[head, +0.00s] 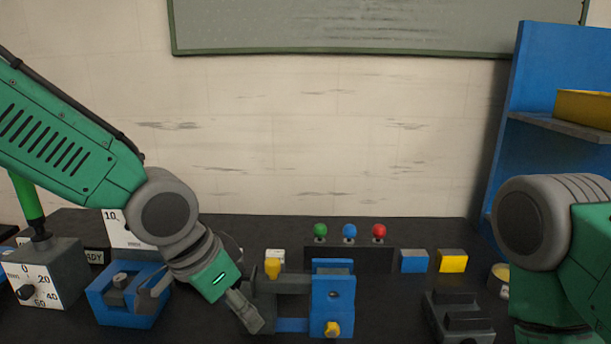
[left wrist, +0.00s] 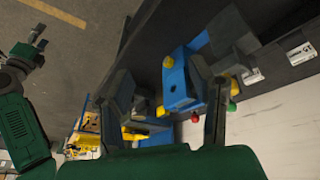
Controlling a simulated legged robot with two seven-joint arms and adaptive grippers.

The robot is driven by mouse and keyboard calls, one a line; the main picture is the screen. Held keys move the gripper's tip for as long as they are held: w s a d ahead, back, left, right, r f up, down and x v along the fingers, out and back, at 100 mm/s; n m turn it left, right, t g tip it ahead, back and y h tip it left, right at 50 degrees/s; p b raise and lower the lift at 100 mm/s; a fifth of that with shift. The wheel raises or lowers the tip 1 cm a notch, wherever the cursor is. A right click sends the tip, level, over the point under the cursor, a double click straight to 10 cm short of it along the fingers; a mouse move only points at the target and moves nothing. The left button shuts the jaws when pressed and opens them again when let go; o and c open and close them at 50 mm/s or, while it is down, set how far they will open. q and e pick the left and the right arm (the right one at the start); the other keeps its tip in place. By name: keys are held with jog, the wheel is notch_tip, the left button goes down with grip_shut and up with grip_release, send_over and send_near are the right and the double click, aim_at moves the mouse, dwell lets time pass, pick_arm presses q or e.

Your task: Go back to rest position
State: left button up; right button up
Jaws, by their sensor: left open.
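My left gripper (head: 200,305) reaches down over the dark bench with its grey fingers spread apart and empty. In the left wrist view its fingers (left wrist: 165,95) frame a blue fixture with a yellow knob. That blue fixture (head: 332,300) stands just right of the right fingertip in the head view; I cannot tell whether they touch. A blue vise-like block (head: 125,300) is by the left finger. My right arm shows at the right edge of the head view, its gripper out of frame. A green arm with a small dark gripper (left wrist: 27,52) shows in the left wrist view.
Green, blue and red knobs (head: 349,231) stand behind the fixture. Blue and yellow blocks (head: 414,261) sit right of it. A dark grey fixture (head: 458,318) is near my right arm. A dial box (head: 45,275) stands at left, and a blue shelf (head: 555,70) rises at right.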

pick_arm(q)
jog(key=s+a+f+n+g+b, duration=0.1)
jog(key=s+a+f+n+b, duration=0.3)
jog(key=f, duration=0.9)
jog(key=s+a+f+n+g, duration=0.1)
jog(key=s+f, duration=0.6)
jog(key=f, duration=0.6)
jog(key=s+a+f+n+y+b, duration=0.3)
jog(key=s+a+f, duration=0.9)
jog(key=s+a, duration=0.1)
jog(key=shift+f+y+b, duration=0.3)
jog(key=shift+b, duration=0.05)
jog(key=shift+w, duration=0.1)
